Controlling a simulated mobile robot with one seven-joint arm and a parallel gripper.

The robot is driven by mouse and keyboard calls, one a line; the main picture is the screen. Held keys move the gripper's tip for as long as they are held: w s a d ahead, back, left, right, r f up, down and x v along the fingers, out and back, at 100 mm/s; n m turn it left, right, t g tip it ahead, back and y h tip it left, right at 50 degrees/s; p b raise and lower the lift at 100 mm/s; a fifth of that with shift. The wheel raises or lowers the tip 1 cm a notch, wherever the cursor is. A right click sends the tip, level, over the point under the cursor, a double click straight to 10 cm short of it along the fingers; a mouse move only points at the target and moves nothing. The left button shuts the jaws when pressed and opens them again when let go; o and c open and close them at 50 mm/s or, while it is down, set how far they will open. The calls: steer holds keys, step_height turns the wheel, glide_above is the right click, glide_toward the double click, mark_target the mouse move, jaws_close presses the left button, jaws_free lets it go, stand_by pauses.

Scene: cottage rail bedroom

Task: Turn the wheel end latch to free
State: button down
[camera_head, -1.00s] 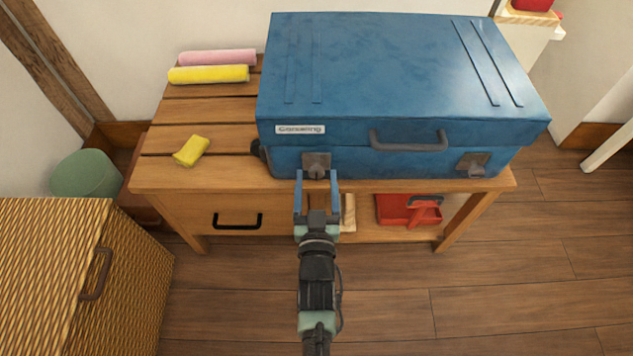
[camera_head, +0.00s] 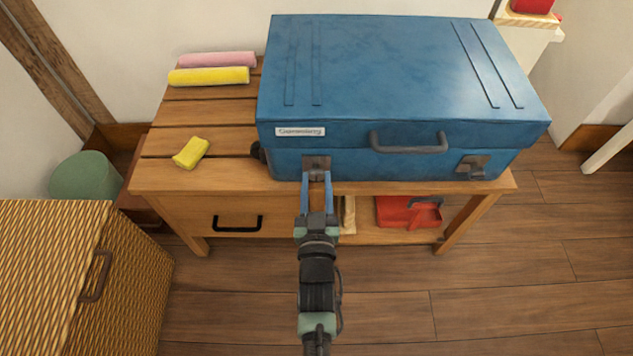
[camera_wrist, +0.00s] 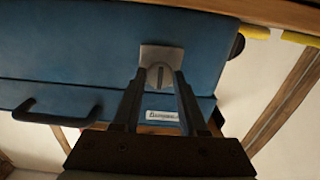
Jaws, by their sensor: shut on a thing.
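A blue suitcase (camera_head: 400,70) lies closed on a wooden bench. The wheel end latch (camera_head: 316,161) is a grey plate with a round knob on the left of its front face, near a dark wheel (camera_head: 257,152). My gripper (camera_head: 316,177) is shut on the latch knob, with a blue finger on either side. In the wrist view the picture is turned over; the knob (camera_wrist: 159,74) shows a slot and sits between my fingertips. The second latch (camera_head: 473,164) is at the right of the front face, apart from my gripper.
The case handle (camera_head: 408,148) sticks out right of my gripper. The slatted bench (camera_head: 190,108) holds a yellow cloth (camera_head: 191,152) and two rolls (camera_head: 208,75). Below are a drawer handle (camera_head: 238,223) and a red item (camera_head: 400,212). A wicker cabinet (camera_head: 60,280) stands at left.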

steer(key=n+b, duration=0.1)
steer(key=n, duration=0.3)
steer(key=shift+f, duration=0.1)
steer(key=n+b, duration=0.2)
steer(key=n, duration=0.2)
steer(key=shift+n, duration=0.3)
steer(key=n+b, duration=0.2)
steer(key=n, duration=0.2)
steer(key=shift+n, duration=0.3)
steer(key=n+b, duration=0.1)
steer(key=n, duration=0.3)
steer(key=shift+n, duration=0.4)
steer(key=shift+c, duration=2.3)
jaws_free()
steer(key=shift+s, duration=0.1)
